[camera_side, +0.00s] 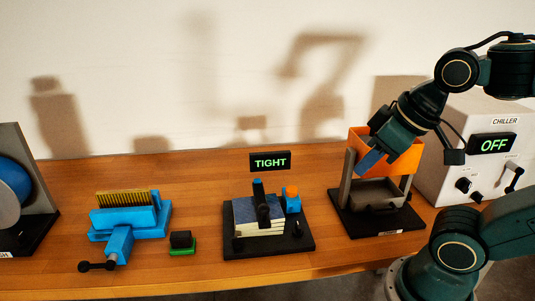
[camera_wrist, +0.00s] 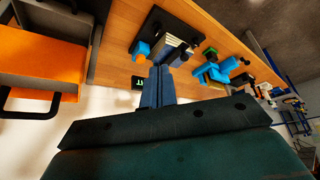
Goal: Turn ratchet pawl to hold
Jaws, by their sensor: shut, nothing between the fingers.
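The fixture with the lit TIGHT sign (camera_side: 270,161) stands mid-table in the side view. It has a black base (camera_side: 300,243), a layered block (camera_side: 244,214), a dark upright part with a blue top (camera_side: 257,183), and a blue side block with an orange knob (camera_side: 292,191). I cannot tell which part is the pawl. The fixture also shows in the wrist view (camera_wrist: 150,22), beyond my fingertips. My gripper (camera_side: 368,162) is shut and empty, in front of the orange bin and well right of the fixture. Its blue fingers also show together in the wrist view (camera_wrist: 160,72).
The orange bin (camera_side: 405,158) in a grey frame stands close behind my gripper. The white chiller box (camera_side: 505,155), reading OFF, is at the right. A blue vise with a brush (camera_side: 122,218) and a green-black block (camera_side: 182,243) lie left. Bare wood separates the fixtures.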

